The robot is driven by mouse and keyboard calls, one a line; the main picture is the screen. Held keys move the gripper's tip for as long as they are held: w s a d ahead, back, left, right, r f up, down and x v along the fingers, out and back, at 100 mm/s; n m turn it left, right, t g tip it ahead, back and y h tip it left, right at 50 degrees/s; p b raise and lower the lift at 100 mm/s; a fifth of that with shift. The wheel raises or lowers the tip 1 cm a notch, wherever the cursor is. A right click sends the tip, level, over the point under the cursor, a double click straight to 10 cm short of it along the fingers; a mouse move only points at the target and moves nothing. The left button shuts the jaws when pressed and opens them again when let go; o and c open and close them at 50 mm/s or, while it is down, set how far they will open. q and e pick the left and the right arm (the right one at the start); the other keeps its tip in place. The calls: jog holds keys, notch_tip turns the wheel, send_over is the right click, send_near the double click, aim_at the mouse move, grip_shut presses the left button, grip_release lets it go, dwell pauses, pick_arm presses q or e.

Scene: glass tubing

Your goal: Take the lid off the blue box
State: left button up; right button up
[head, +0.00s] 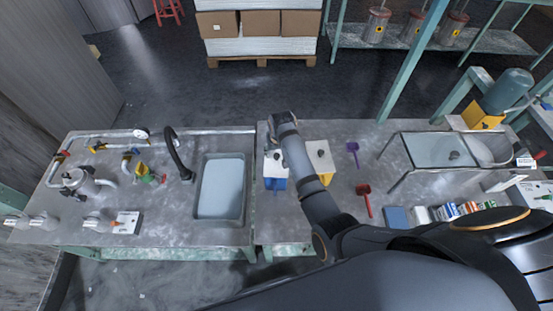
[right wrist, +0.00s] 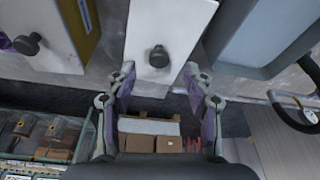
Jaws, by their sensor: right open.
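The blue box (head: 275,184) stands on the workbench just right of the sink. Its white lid (head: 270,168) is on top and partly hidden by my right arm. In the right wrist view the white lid (right wrist: 170,22) shows with a dark round knob (right wrist: 158,56) in its middle. My right gripper (right wrist: 160,82) is open and empty, with its two fingers apart. In that picture the knob lies between the fingertips' sides and a little above them, and I see no contact. My left gripper is not in view.
A yellow box (head: 326,179) with a white lid stands close on the right. The sink (head: 221,188) is on the left. A purple tool (head: 353,150) and a red tool (head: 364,192) lie farther right. Bare bench shows around the tools.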

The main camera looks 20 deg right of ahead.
aim_at(277, 156)
jog(key=x, duration=0.4)
jog(key=shift+f, duration=0.1)
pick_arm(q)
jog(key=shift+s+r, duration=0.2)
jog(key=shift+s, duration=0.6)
pick_arm(e)
grip_shut()
